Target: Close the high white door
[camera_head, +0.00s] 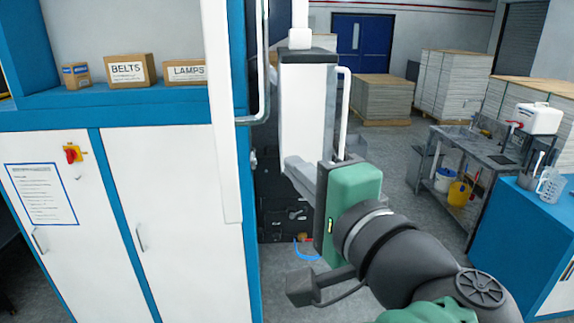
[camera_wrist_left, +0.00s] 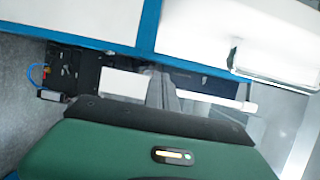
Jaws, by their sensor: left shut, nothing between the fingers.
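The high white door (camera_head: 221,130) stands open at the right end of the blue and white cabinet. It shows nearly edge-on as a tall white strip, with a grey bar handle (camera_head: 263,70) on its right side. My left gripper (camera_head: 294,165) is shut and empty, to the right of the door's lower part and apart from the handle in the picture. Its green body also shows at the bottom of the left wrist view (camera_wrist_left: 165,88). White panels and a blue frame show beyond it there; which panel is the door I cannot tell. My right gripper is out of view.
The open upper shelf (camera_head: 60,104) holds a BELTS box (camera_head: 129,71), a LAMPS box (camera_head: 186,72) and a small box (camera_head: 76,76). Shut white lower doors (camera_head: 175,190) are below. A grey bench (camera_head: 470,142) and a blue counter (camera_head: 520,215) stand right, with floor between.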

